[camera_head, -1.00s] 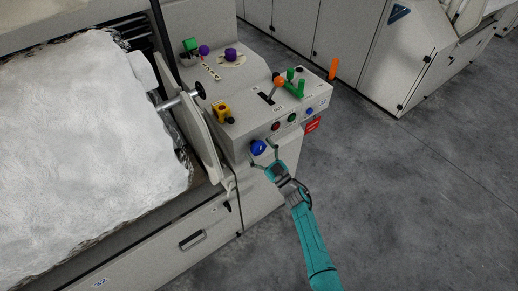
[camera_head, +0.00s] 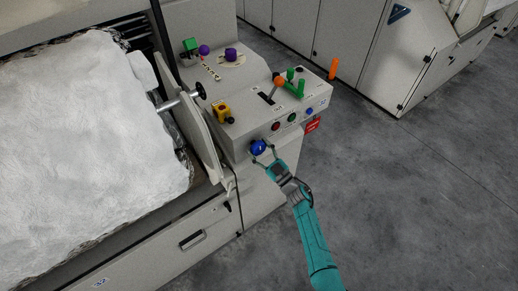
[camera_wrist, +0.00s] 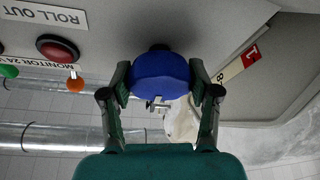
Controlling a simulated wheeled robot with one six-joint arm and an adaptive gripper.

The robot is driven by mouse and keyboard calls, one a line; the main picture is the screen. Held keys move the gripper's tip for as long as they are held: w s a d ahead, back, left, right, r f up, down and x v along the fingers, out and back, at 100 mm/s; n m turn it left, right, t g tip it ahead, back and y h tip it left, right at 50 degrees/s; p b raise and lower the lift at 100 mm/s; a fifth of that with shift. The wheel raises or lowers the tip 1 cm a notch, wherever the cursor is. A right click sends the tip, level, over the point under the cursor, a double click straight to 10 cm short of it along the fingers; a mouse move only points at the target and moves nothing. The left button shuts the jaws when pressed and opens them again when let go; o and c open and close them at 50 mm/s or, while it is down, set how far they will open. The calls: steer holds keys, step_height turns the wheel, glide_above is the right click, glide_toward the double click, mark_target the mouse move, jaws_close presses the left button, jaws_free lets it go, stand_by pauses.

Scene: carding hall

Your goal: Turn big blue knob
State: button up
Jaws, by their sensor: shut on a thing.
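The big blue knob (camera_head: 258,147) sits on the front face of the grey control box (camera_head: 240,150), near its left end. My gripper (camera_head: 262,154) reaches it from below right, with a finger on either side. In the wrist view the blue knob (camera_wrist: 161,77) is between the two dark fingertips (camera_wrist: 162,80), which are closed on its sides. The knob's lower part and the spot where it joins the panel are partly hidden.
A red button (camera_head: 276,126), green button (camera_head: 292,118) and small blue button (camera_head: 309,111) line the same face. A yellow switch (camera_head: 223,112) and orange-topped lever (camera_head: 279,81) stand on top. A white fibre roll (camera_head: 90,130) lies left. Floor at right is clear.

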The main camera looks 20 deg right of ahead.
steer(key=n+y, duration=0.1)
steer(key=n, duration=0.1)
steer(key=n+g, duration=0.1)
steer(key=n, duration=0.1)
steer(key=shift+n+g+y, duration=0.3)
steer(key=shift+y, duration=0.1)
steer(key=shift+n+g+y, duration=0.3)
steer(key=shift+n+g, duration=0.25)
steer(key=shift+n, duration=0.8)
steer(key=shift+n+g+y, duration=0.3)
steer(key=shift+n+g, duration=0.25)
steer(key=shift+n, duration=0.8)
steer(key=o, duration=1.2)
steer(key=shift+c, duration=0.2)
steer(key=shift+s, duration=0.1)
steer(key=v, duration=1.1)
steer(key=shift+s+d, duration=0.25)
steer(key=shift+s, duration=0.05)
steer(key=shift+f, duration=0.1)
